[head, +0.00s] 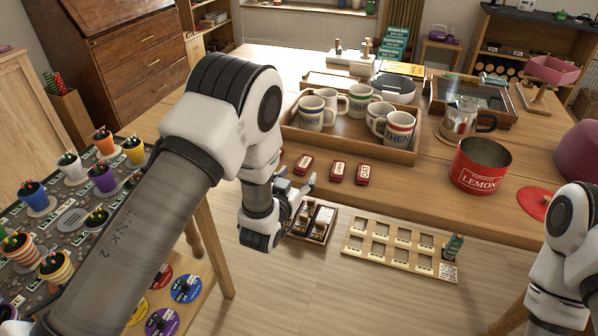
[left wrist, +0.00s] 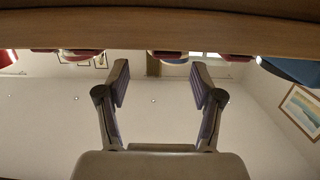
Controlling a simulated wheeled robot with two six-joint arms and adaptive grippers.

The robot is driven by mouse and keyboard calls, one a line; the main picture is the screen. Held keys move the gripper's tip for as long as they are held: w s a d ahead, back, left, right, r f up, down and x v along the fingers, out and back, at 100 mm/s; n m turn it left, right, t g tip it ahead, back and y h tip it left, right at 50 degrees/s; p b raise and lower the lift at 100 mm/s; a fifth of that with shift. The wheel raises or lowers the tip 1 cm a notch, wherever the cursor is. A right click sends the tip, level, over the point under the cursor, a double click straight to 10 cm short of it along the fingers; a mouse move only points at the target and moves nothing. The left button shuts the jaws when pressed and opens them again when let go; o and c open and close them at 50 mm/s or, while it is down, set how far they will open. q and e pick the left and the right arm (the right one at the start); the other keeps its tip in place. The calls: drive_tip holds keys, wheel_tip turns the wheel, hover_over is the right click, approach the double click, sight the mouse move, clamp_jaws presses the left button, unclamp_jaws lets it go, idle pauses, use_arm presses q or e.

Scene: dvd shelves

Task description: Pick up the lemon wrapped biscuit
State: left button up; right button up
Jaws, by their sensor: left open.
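My left gripper (head: 303,190) is at the front edge of the table, beside several small red packets and above a small wooden box. In the left wrist view its two fingers (left wrist: 160,78) are spread with nothing between them. The wooden box (head: 321,238) holds small dark and gold items, partly hidden by my gripper. I cannot tell which item is the lemon wrapped biscuit. A red tin (head: 481,168) marked LEMON stands open on the table at the right. My right gripper is out of view.
A wooden tray (head: 408,154) of mugs stands behind the packets, with a metal pot (head: 459,120) to its right. A pale slotted rack (head: 390,262) with a green packet (head: 453,246) is below the table edge. The table edge (left wrist: 160,35) crosses the top of the wrist view.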

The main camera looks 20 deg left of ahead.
sight(303, 163)
use_arm(q)
drive_tip(key=w, duration=0.7)
drive_tip(key=shift+w+a+f, duration=0.15)
drive_tip(key=shift+f, duration=0.25)
drive_tip(key=c, duration=1)
